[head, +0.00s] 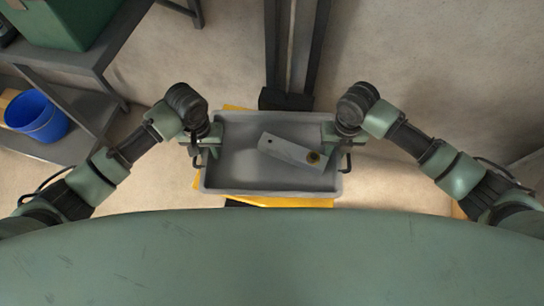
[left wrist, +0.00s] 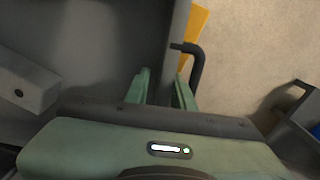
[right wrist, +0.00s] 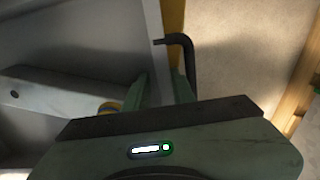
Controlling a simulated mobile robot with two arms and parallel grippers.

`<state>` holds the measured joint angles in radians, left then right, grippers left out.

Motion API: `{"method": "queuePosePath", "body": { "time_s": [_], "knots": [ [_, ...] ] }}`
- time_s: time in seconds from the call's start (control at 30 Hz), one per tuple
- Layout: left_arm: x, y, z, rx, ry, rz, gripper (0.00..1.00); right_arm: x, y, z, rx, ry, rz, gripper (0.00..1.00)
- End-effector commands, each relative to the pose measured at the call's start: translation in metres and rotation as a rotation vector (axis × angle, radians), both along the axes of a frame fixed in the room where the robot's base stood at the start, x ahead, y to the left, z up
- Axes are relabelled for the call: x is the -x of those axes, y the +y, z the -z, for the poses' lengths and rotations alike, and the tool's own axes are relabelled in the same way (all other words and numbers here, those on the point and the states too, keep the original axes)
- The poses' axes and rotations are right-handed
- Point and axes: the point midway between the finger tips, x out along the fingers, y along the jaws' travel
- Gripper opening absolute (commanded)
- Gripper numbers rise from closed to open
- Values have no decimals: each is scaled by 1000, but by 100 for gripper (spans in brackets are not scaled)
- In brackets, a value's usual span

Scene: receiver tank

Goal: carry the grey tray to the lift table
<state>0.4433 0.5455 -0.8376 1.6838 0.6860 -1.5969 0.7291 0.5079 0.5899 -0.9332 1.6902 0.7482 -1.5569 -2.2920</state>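The grey tray (head: 232,186) is in the middle of the head view. It holds a light grey block (head: 287,150) with a dark hole and a brass-coloured round part (head: 314,157). A yellow surface (head: 290,202), likely the lift table, shows below the tray, mostly hidden; whether they touch is unclear. My left gripper (left wrist: 163,90) has its fingers on both sides of the tray's left end wall and looks shut on it. My right gripper (right wrist: 160,90) looks shut on the right end wall in the same way. Dark handles (left wrist: 196,65) stick out outside the walls.
A dark shelf at the left bears a green box (head: 65,20) and a blue bucket (head: 37,115). A dark upright post (head: 296,45) stands just behind the tray. Open floor (head: 430,60) lies at the right.

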Motion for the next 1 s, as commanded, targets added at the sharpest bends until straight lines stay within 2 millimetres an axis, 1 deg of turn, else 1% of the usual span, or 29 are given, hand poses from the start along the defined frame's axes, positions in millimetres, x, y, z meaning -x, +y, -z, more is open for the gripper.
{"method": "queuePosePath", "body": {
  "time_s": [0.27, 0.37, 0.47, 0.8, 0.9, 1.0],
  "knots": [
    [0, 0, -1, 0, -1, 0, 24, 0, 0, -1, 0, 0, 0, 24],
    [-1, 0, -6, 0, -2, 0, 24, 0, 0, -1, 0, 0, 0, 24],
    [-2, 0, -19, 1, -4, 0, 24, 0, 0, -1, 0, 0, 0, 24],
    [-1, 0, -90, 1, -4, 1, 24, 0, 0, -1, 0, 0, 0, 24],
    [-1, 0, -105, 1, -3, 0, 24, 0, 0, -1, 0, 0, 0, 24],
    [-1, 0, -115, 1, -3, 1, 24, 0, 0, -1, 0, 0, 0, 24]
  ]
}}
